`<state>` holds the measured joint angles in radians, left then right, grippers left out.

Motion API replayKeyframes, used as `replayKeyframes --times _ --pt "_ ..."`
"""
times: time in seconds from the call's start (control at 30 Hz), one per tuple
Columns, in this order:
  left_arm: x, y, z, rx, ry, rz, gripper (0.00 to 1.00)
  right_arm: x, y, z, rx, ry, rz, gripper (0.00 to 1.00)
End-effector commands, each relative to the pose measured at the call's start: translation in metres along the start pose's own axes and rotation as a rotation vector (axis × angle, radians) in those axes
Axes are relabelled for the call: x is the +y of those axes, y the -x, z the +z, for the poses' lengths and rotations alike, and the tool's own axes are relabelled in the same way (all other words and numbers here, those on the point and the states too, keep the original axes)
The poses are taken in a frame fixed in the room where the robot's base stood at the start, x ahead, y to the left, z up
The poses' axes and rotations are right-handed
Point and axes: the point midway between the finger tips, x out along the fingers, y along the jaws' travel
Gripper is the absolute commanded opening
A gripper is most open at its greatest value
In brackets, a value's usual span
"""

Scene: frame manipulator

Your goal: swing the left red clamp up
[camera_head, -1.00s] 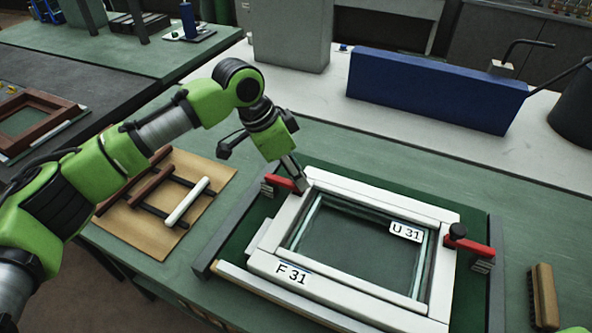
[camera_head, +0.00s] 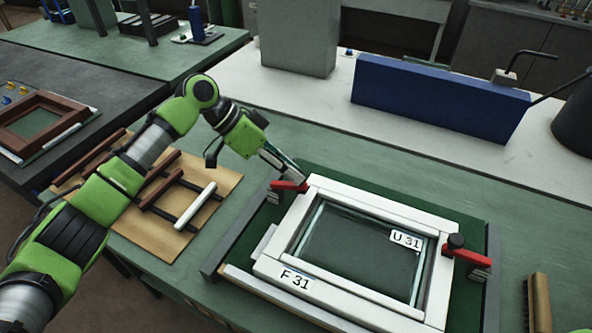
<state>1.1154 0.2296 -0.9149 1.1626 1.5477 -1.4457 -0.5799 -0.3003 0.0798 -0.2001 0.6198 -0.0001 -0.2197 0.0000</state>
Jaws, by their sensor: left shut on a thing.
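The left red clamp (camera_head: 287,186) sits at the back left corner of a white frame (camera_head: 375,208). It lies low, with its arm end toward the frame's corner. My left gripper (camera_head: 299,176) reaches down to it from the upper left and is shut on its frame-side end. The fingertips partly hide that end, and the exact grip is small in view. A second red clamp (camera_head: 468,256) with a black knob lies at the frame's right side.
The frame, with labels F 31 and U 31, lies on a green fixture with dark side rails (camera_head: 493,265). Brown and white bars lie on a tan board (camera_head: 225,190) under my left arm. A blue box (camera_head: 440,95) stands behind. A brush (camera_head: 540,300) lies at the right.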

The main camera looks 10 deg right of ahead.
Motion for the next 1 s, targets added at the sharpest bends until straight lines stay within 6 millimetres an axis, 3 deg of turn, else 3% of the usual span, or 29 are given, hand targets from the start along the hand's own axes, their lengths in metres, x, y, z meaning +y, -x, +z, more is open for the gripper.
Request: replayKeyframes --times 0.37,0.93,1.0 --pt "-0.009 0.014 0.003 0.136 0.051 0.122 0.00 0.000 -0.015 0.001 0.001 0.000 0.000 0.34" --pt "-0.011 0.018 0.003 0.159 0.060 0.144 0.00 0.000 -0.016 0.001 0.001 0.000 0.000 0.34" --pt "-0.011 0.018 0.003 0.159 0.060 0.144 0.00 0.001 -0.016 0.000 0.002 0.003 0.001 0.18"
